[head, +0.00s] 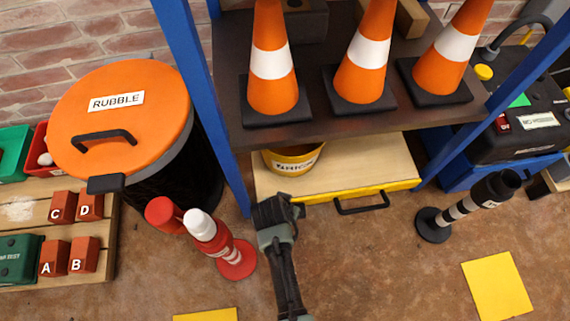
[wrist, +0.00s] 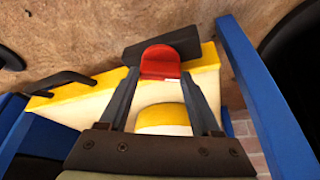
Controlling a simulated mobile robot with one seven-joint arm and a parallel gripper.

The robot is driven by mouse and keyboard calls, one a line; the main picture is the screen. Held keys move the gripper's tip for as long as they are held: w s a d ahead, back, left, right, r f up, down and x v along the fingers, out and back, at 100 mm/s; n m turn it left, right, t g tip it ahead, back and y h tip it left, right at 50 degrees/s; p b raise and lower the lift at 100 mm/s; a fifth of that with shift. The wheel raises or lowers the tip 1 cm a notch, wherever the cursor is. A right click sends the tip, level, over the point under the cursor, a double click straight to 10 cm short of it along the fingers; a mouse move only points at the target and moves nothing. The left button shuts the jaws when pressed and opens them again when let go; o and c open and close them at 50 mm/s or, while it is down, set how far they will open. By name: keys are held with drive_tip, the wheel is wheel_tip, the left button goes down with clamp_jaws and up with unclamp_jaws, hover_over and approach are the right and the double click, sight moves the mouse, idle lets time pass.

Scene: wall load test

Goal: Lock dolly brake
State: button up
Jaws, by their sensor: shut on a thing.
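The dolly (head: 375,160) is a low pale wooden platform with a yellow front edge and a black handle (head: 361,205), standing under the shelf. It also shows in the wrist view (wrist: 107,88). The brake, a red tab (wrist: 160,62) with small unreadable lettering, is at the dolly's yellow edge, in front of a dark block (wrist: 178,43). My gripper (head: 275,209) is at the dolly's front left corner and hides the tab in the head view. In the wrist view its fingers (wrist: 160,77) are shut on the red tab, one on each side.
A yellow bucket (head: 292,162) stands on the dolly. Blue shelf posts (head: 208,120) flank it, with orange cones (head: 270,62) above. Floor between is clear.

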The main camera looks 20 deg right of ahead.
drive_tip(key=n+p, duration=0.2)
drive_tip(key=p, duration=0.1)
drive_tip(key=shift+r+n+t+y, duration=0.25)
drive_tip(key=shift+n+t+y, duration=0.05)
drive_tip(key=shift+t+y, duration=0.1)
drive_tip(key=shift+d+f+n+y+p, duration=0.1)
drive_tip(key=shift+n+y+p, duration=0.15)
drive_tip(key=shift+n+p, duration=0.35)
drive_tip(key=shift+d+f+n+y+p, duration=0.1)
drive_tip(key=shift+n+y+p, duration=0.2)
drive_tip(key=shift+n, duration=0.5)
drive_tip(key=o, duration=1.4)
drive_tip(key=p+v, duration=0.5)
drive_tip(key=v, duration=0.1)
drive_tip(key=p+v, duration=0.4)
drive_tip(key=v, duration=0.3)
drive_tip(key=shift+s+a+f+p, duration=0.1)
drive_tip(key=shift+s+f+p, duration=0.05)
drive_tip(key=shift+s+p, duration=0.15)
